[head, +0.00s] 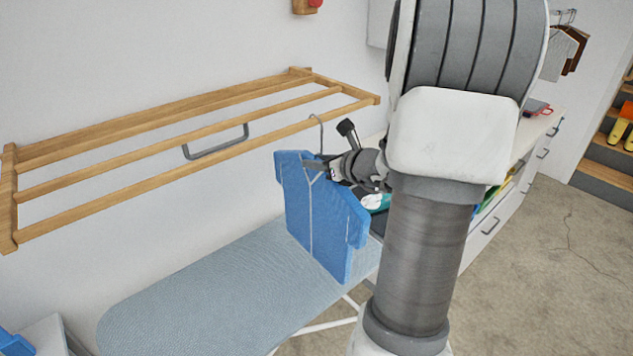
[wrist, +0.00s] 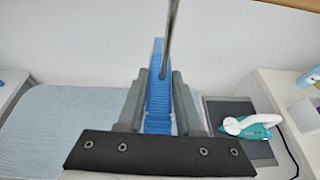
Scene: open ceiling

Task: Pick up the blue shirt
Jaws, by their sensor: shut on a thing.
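The blue shirt (head: 318,222) hangs on a hanger with a metal hook, above the light-blue ironing board (head: 190,295) in the head view. Its lower edge overlaps the board there; I cannot tell whether it touches. My gripper (head: 318,166) is at the shirt's collar, shut on the shirt. In the wrist view, the shirt (wrist: 158,95) shows as a narrow blue strip between the two fingers of my gripper (wrist: 158,100), with the hook rising in front. My arm hides part of the head view to the right.
A wooden wall rack (head: 190,140) with rails is close behind and above the shirt. A teal and white iron (wrist: 250,124) sits on a dark pad to the right. A white drawer counter (head: 500,215) runs along the right wall. Open floor lies at lower right.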

